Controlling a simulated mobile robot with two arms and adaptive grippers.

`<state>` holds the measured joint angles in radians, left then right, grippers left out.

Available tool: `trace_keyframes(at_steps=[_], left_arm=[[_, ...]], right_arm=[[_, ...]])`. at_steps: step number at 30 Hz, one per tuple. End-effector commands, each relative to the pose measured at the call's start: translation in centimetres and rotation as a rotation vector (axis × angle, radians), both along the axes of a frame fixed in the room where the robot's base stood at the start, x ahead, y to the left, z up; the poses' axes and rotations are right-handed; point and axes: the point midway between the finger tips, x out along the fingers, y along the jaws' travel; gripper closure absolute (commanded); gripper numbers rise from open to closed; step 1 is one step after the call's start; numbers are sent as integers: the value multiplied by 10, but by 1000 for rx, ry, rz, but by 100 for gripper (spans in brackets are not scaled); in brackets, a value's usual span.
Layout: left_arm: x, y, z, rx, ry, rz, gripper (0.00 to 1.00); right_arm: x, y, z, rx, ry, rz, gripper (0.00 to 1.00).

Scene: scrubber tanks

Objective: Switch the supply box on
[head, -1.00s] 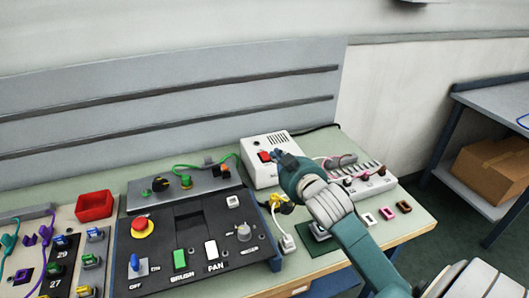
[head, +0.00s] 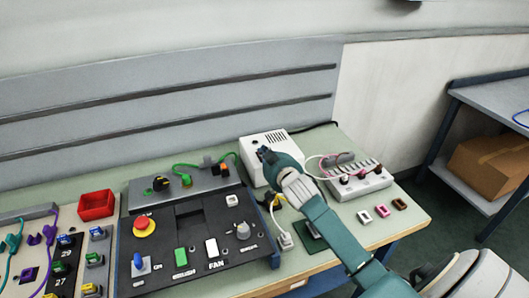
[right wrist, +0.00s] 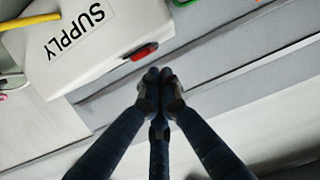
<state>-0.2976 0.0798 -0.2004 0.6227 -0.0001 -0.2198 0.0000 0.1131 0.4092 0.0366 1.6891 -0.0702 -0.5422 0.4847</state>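The supply box (head: 251,168) is a white box with vents on top, at the back of the bench in the head view. In the right wrist view its face (right wrist: 125,22) reads SUPPLY, and a red switch (right wrist: 144,52) sits in a dark frame near its edge. My right gripper (head: 264,154) is in front of the box and hides the switch in the head view. In the right wrist view the gripper's (right wrist: 158,76) fingertips are together, empty, just beside the switch; I cannot tell whether they touch it. My left gripper is not in view.
A black control panel (head: 185,222) with an emergency stop (head: 144,227) lies left of the box. A white strip (head: 368,180) with pink cables stands at right. Cables and a yellow plug lie under my right arm. A red tray (head: 96,205) is farther left.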

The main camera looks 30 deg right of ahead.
Motion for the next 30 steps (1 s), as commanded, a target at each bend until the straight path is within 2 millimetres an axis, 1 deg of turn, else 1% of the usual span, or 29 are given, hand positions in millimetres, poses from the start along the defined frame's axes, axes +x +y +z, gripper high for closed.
trace_keyframes(at_steps=[4, 14, 16, 19, 23, 25, 30], left_arm=[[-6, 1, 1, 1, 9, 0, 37], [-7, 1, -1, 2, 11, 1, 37], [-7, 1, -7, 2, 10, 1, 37], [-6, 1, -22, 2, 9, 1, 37], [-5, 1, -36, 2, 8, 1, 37], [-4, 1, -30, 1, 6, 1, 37], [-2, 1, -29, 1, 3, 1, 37]], right_arm=[[0, 0, -7, 0, 1, 1, 100], [0, 1, -9, 1, -1, 1, 100], [-1, 1, -13, 0, -10, 0, 100], [-1, 1, -21, -6, -44, 0, 100], [-3, 1, -25, -18, -86, 0, 100], [-3, 1, -18, -21, -88, 0, 100], [-3, 1, -17, -20, -87, 1, 100]])
